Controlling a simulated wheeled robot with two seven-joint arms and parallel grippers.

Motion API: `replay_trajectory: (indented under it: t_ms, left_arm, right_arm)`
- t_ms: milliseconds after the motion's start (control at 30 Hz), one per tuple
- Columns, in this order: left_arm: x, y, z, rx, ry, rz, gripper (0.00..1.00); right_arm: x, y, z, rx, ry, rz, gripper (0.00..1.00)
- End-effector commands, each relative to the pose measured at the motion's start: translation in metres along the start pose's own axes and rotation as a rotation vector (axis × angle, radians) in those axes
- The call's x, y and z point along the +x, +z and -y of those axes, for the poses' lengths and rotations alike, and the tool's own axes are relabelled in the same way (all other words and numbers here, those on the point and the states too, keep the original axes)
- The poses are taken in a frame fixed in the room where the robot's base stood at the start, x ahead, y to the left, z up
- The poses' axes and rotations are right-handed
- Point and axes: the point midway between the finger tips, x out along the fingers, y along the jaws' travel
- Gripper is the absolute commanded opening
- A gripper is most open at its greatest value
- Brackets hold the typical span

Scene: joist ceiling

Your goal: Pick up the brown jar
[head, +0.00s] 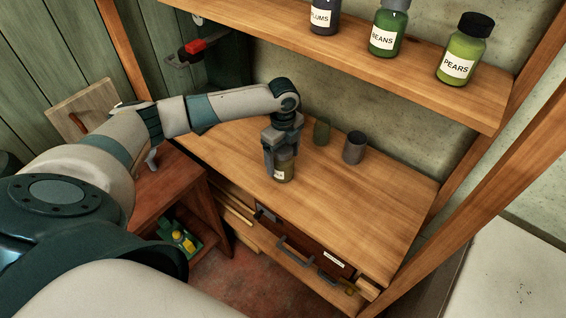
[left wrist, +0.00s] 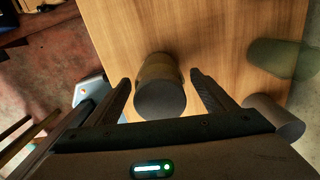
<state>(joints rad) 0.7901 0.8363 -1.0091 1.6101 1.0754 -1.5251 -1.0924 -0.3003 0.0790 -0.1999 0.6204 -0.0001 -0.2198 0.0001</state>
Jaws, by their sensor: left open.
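The brown jar (head: 285,171), with a pale label, stands upright on the wooden worktop (head: 345,210). In the left wrist view the brown jar (left wrist: 160,68) shows its dark round lid towards the camera. My left gripper (head: 278,172) points down over the jar in the head view. In the left wrist view its open fingers (left wrist: 163,88) are on either side of the jar, with a gap at each side. The fingers hide part of the jar in the head view. My right gripper is not in view.
A green glass (head: 321,133) and a grey cup (head: 354,147) stand behind the jar to the right. A shelf above holds labelled jars, among them beans (head: 384,36) and pears (head: 460,62). A drawer (head: 305,245) is below the worktop. The worktop's right part is clear.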

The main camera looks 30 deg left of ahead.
Motion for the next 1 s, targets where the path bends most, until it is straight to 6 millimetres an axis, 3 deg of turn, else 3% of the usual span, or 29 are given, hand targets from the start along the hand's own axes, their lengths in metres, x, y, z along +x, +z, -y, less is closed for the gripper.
replay_trajectory:
  t_ms: [367, 600, 1000]
  left_arm:
    - [0.0000, 0.0000, -0.0002, 0.000, 0.001, 0.000, 0.77]
    - [-0.0001, 0.0001, -0.0002, 0.000, 0.001, 0.000, 0.21]
    - [-0.0052, 0.0002, 0.0006, 0.001, -0.001, 0.000, 0.21]
  right_arm:
    - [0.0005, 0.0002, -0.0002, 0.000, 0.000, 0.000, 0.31]
    - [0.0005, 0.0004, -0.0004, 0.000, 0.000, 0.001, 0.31]
    - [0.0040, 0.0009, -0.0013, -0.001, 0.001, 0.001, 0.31]
